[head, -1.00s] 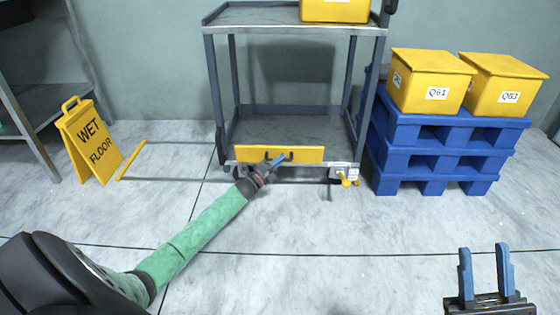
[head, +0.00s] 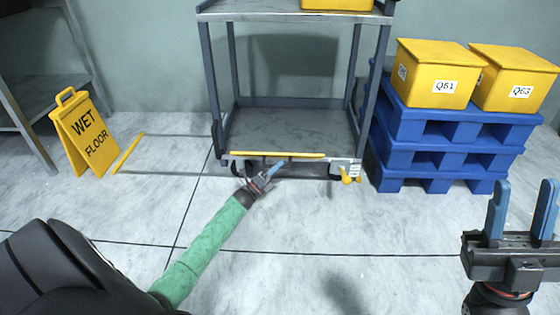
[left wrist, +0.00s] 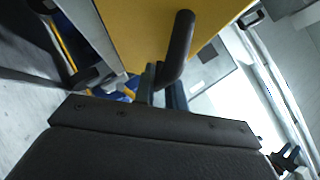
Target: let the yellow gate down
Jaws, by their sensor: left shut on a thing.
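The yellow gate (head: 300,155) is at the front of the cart's lower shelf. In the head view it shows only as a thin, nearly edge-on yellow strip. In the left wrist view the yellow panel (left wrist: 130,25) fills the top, with a dark handle (left wrist: 180,50) on it. My left gripper (head: 271,174) is at the gate's front, a little below the strip, and is shut on the handle. Its grip is partly hidden in the wrist view. My right gripper (head: 520,212) is open and empty at the lower right, far from the gate.
The grey cart (head: 290,125) has a bare lower shelf and a yellow box (head: 336,4) on top. Blue pallets (head: 445,150) with yellow bins (head: 436,75) stand close on its right. A wet floor sign (head: 86,135) stands left. The floor in front is clear.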

